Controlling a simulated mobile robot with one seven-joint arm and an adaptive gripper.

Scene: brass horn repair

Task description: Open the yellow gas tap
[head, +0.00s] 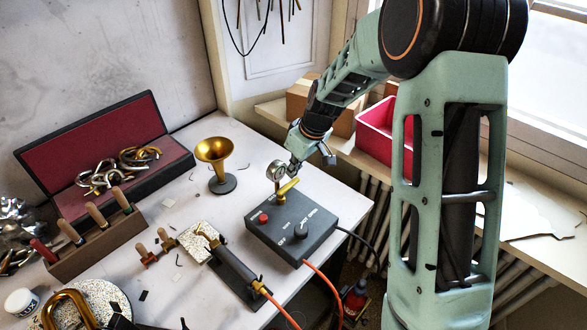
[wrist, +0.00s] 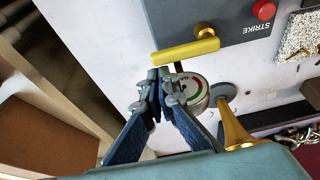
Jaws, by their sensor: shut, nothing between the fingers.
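The yellow gas tap (wrist: 186,52) is a bar-shaped handle at the edge of a dark grey control box (wrist: 165,18). In the head view the tap (head: 288,187) sits on top of the box (head: 297,232), below a round pressure gauge (head: 277,171). My gripper (wrist: 158,72) is shut and empty. Its fingertips are just beside the yellow bar in the wrist view; whether they touch it I cannot tell. The gauge (wrist: 191,90) is close beside the fingers. In the head view my gripper (head: 293,172) is right above the tap, and its tips are hard to make out.
A brass horn bell (head: 213,152) stands left of the box. A torch (head: 236,275) and orange hose lie in front. A pink bin (head: 376,128) stands behind on the sill. The bench's right corner is clear.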

